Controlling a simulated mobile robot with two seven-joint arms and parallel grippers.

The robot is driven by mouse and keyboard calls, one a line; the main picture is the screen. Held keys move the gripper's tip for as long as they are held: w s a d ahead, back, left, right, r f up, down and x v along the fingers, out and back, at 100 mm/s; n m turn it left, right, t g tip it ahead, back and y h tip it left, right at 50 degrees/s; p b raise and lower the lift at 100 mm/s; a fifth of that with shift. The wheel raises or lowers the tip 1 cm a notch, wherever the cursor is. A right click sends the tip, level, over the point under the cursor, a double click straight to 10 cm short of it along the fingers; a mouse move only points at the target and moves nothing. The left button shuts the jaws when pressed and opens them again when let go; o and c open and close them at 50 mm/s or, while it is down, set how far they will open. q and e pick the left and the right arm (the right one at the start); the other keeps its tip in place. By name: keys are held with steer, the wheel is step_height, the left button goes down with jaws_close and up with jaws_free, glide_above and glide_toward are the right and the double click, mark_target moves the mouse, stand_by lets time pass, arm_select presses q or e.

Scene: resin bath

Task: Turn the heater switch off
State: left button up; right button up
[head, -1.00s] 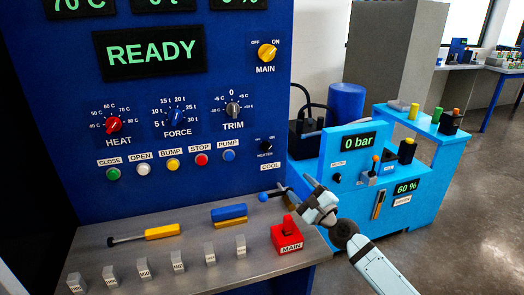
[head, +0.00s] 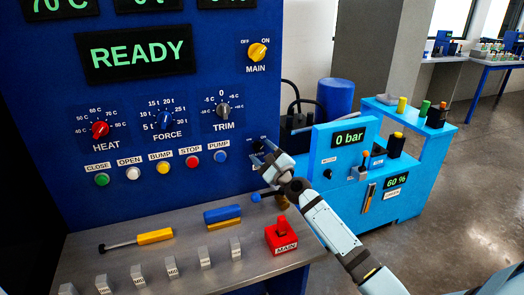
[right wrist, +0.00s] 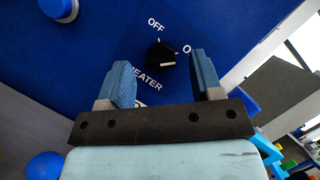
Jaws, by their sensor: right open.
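The heater switch is a small black knob (right wrist: 160,57) on the blue panel, between OFF and ON labels in the right wrist view. Its pale mark appears to point towards the ON side. In the head view my gripper mostly covers it. My right gripper (right wrist: 161,72) is open and empty, facing the panel. In the right wrist view its fingers stand left and right of the knob, which shows in the gap between them. I cannot tell whether they touch it. In the head view the right gripper (head: 263,152) is at the panel's lower right. My left gripper is not in view.
The blue PUMP button (head: 220,156) is left of the gripper. A blue ball lever (head: 256,197) is just below it. A red MAIN switch (head: 281,236) stands on the grey shelf (head: 200,266). A light blue unit (head: 318,150) stands close on the right.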

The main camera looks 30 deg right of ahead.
steer(key=shift+w+r, duration=0.15)
steer(key=shift+w, duration=0.25)
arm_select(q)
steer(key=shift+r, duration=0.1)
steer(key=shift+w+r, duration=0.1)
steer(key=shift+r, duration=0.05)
arm_select(e)
steer(key=shift+c, duration=0.2)
steer(key=c, duration=0.9)
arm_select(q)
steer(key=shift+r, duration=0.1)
